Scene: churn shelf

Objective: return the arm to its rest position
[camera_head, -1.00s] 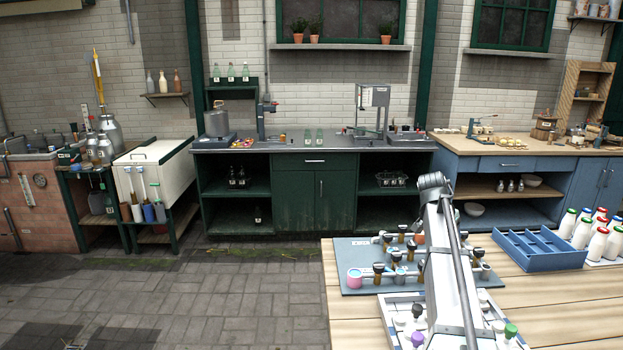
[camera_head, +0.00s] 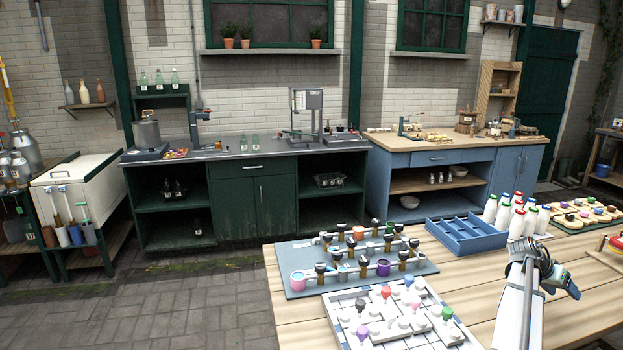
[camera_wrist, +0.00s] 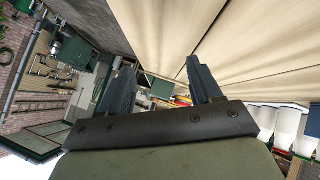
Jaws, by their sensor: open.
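My arm comes up from the bottom right of the head view, over the right part of the wooden table (camera_head: 580,310). Its end bends to the right.
White bottles (camera_head: 515,215) with coloured caps stand close beyond my arm. Left of them are a blue divided crate (camera_head: 466,236), a grey board with small jars (camera_head: 300,285) and a white tray with coloured knobs (camera_head: 345,330). A board of round pieces (camera_head: 585,215) lies at the right.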

